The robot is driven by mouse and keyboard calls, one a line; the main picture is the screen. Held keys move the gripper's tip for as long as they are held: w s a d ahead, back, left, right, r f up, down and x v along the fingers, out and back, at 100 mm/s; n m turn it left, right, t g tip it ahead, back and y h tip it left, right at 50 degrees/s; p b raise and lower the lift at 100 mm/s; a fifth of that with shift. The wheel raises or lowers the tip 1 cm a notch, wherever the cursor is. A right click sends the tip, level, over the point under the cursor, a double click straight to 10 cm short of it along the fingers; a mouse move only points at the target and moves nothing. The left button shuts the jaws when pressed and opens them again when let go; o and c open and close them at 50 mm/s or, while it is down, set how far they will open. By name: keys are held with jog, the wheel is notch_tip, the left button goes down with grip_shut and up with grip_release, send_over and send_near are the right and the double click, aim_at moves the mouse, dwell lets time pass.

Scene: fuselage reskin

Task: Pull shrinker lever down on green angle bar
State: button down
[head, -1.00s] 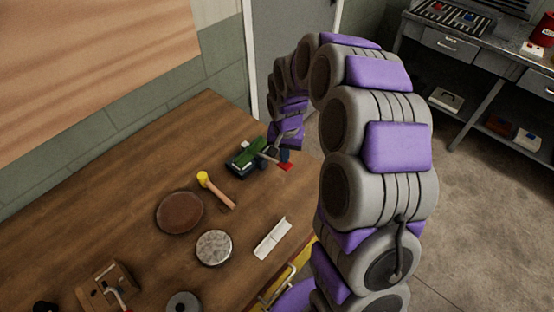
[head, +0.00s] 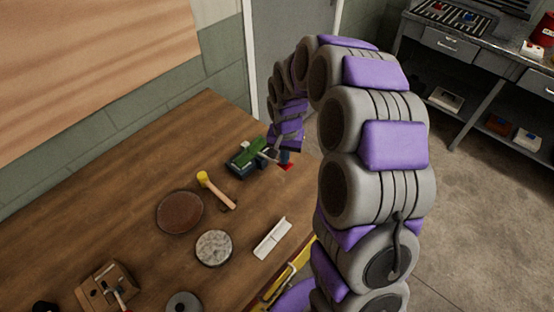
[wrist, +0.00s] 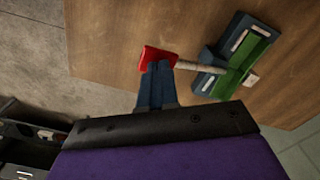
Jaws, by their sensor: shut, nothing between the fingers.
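The shrinker (wrist: 208,83) is a dark blue-grey tool on the wooden table, and it also shows in the head view (head: 250,170). The green angle bar (wrist: 243,66) sits at the shrinker; in the head view it is the green strip (head: 243,150). The shrinker lever (wrist: 190,65) is a grey rod with a flat red end (wrist: 157,56). My gripper (wrist: 157,72) is shut, with its blue fingertips at the red end, overlapping it in the picture. I cannot tell whether they touch. In the head view my gripper (head: 284,157) is small and partly hidden.
A yellow-headed mallet (head: 216,190), a brown round pad (head: 180,212), a grey disc (head: 213,247) and a white angle piece (head: 272,238) lie on the table (head: 130,185). A grey workbench (head: 455,75) stands at the back right. The floor between is clear.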

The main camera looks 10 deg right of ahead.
aim_at(285, 167)
jog(key=shift+f+b, duration=0.4)
jog(key=shift+f, duration=2.45)
jog(key=shift+r, duration=0.1)
jog(key=shift+r+p, duration=2.05)
jog(key=shift+r, duration=3.4)
